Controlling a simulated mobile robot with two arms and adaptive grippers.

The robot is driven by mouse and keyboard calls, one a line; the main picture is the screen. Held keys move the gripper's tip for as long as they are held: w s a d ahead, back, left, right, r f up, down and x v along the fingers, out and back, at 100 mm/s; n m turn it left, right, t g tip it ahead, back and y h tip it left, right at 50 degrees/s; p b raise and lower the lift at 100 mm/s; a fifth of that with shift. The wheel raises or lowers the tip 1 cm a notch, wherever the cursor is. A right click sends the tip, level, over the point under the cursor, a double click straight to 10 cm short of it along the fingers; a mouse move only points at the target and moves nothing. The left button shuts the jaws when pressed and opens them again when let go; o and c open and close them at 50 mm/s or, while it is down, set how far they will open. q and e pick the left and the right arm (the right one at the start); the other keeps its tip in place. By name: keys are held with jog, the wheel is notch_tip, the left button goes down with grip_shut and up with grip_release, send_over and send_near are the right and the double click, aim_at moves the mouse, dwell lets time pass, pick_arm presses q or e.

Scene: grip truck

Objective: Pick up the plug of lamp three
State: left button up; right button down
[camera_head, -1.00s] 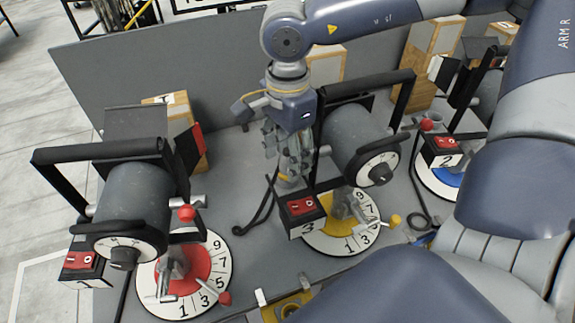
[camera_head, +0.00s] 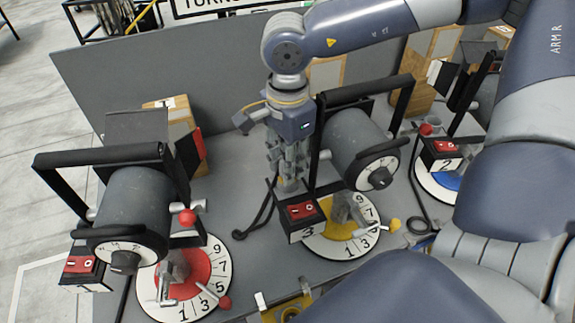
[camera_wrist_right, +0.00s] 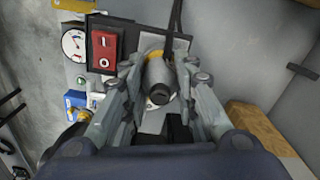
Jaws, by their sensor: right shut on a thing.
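My right gripper (camera_head: 288,182) hangs down, left of lamp three (camera_head: 349,146) and just behind its switch box (camera_head: 303,212). In the right wrist view its fingers (camera_wrist_right: 158,92) are shut on a small grey cylinder with a dark end, the plug (camera_wrist_right: 159,74). A black cable (camera_wrist_right: 175,17) runs off at the top. In the head view the fingers mostly hide the plug. A bent black cable (camera_head: 258,215) lies beside the gripper on the grey deck. The left gripper is not in view.
Lamp one (camera_head: 138,205) with its red dial (camera_head: 197,265) stands at the left. Lamp three's yellow dial (camera_head: 340,227) lies right of the gripper, and lamp two's blue dial (camera_head: 448,179) farther right. A grey panel (camera_head: 190,60) and wooden blocks stand behind. Deck between lamps one and three is mostly clear.

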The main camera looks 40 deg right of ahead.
jog(key=shift+r+b, duration=0.4)
jog(key=shift+r, duration=0.35)
jog(key=shift+r+b, duration=0.45)
jog(key=shift+r, duration=0.5)
jog(key=w+a+r+b, duration=0.1)
jog(key=w+a, duration=0.1)
jog(key=w, duration=1.5)
jog(key=shift+w, duration=0.4)
jog(key=shift+d, duration=0.1)
